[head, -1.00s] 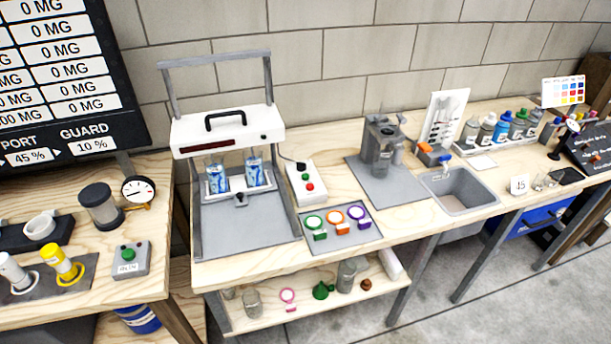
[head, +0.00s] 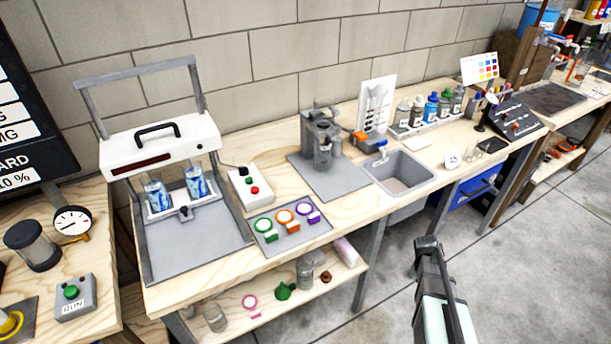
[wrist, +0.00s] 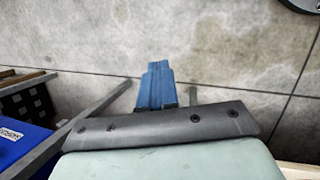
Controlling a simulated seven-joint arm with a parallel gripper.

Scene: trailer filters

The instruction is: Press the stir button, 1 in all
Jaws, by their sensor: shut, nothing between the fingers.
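I cannot read a stir label on any button. A white box (head: 250,188) on the bench has a green button (head: 248,180) and a red button (head: 255,190), beside the white-topped machine holding two blue-patterned cups. A grey box (head: 75,297) at lower left has a green button (head: 70,291) and a label that seems to read RUN. My gripper is at lower right in the head view, over the floor in front of the bench and well away from these buttons. In the wrist view its blue fingers (wrist: 156,75) are together and empty, above the floor.
A grey mixer-like machine (head: 322,140), a sink (head: 399,172), a bottle rack (head: 428,128) and a dark sloped panel (head: 510,125) line the bench. Three coloured-ring items lie on a grey mat (head: 298,238). A blue bin (head: 478,195) is under the bench. The floor (head: 540,260) at right is clear.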

